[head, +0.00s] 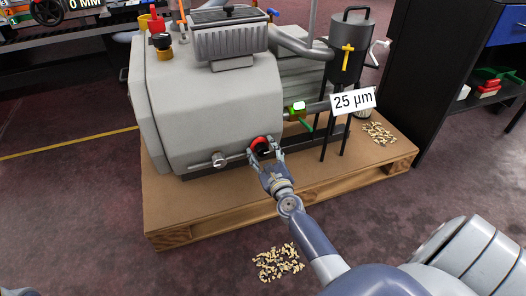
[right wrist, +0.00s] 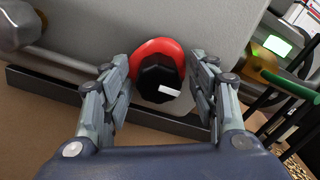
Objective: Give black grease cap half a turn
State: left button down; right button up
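The black grease cap (right wrist: 158,80) is a dark faceted knob with a white mark, set against a red ring (right wrist: 160,50) on the grey pump housing. In the head view the red ring (head: 260,143) shows low on the housing's front, and the cap is mostly hidden behind my fingers. My right gripper (right wrist: 160,88) is open, one finger on each side of the cap, with gaps between fingers and cap. In the head view my right gripper (head: 265,158) reaches up to the ring from below. My left gripper is not in view.
The grey pump (head: 210,110) stands on a wooden pallet (head: 200,215). A metal drain fitting (head: 218,159) sticks out left of the cap. A green-handled valve (head: 303,115), thin black legs and a 25 µm sign (head: 353,100) are to the right. Pellets (head: 278,262) lie on the floor in front.

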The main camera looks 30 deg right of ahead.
jog(key=shift+s+a, duration=0.1)
jog(key=shift+a, duration=0.05)
jog(key=v, duration=1.1)
jog(key=shift+s, duration=0.4)
jog(key=shift+a, duration=0.1)
